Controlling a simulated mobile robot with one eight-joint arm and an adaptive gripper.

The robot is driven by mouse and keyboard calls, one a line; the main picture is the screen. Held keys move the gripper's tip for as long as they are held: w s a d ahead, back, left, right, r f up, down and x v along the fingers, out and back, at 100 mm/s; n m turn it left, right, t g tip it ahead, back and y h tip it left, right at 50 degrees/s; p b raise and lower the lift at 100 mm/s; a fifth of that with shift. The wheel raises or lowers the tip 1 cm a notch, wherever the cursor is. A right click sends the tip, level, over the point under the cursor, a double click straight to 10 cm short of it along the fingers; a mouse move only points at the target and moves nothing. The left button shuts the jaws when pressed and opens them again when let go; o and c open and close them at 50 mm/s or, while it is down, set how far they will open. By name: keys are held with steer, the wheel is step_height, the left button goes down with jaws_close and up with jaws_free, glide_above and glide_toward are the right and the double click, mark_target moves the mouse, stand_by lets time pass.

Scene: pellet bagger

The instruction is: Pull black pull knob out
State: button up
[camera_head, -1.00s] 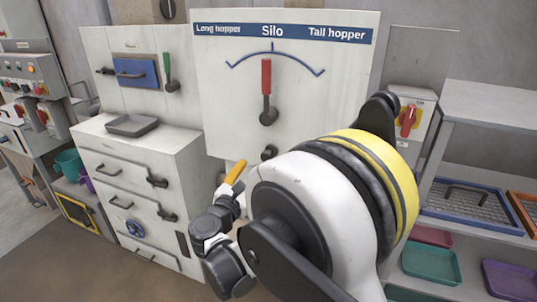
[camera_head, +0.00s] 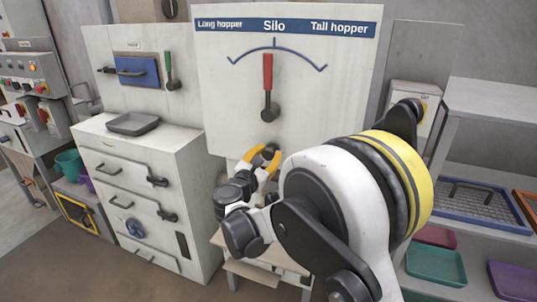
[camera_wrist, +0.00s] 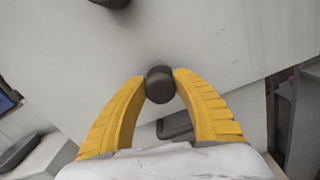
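The black pull knob (camera_wrist: 160,85) sticks out of the lower part of the pale silo panel (camera_head: 225,110). In the wrist view it lies between the tips of my two yellow fingers, one on each side. My gripper (camera_head: 267,153) is at the knob below the panel's red-handled lever, with its fingers spread apart. The fingertips look very close to the knob's sides; I cannot tell whether they touch it. In the head view the knob (camera_head: 270,147) is partly hidden by the fingers.
The red-handled lever (camera_head: 267,75) stands upright above my gripper. A drawer cabinet (camera_head: 190,185) with a grey tray (camera_head: 133,124) on top is to the left. A shelf unit (camera_head: 495,105) with coloured trays stands at right.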

jaws_close()
steer(key=shift+v, duration=1.3)
steer(key=o, duration=1)
jaws_free()
steer(key=v, duration=1.2)
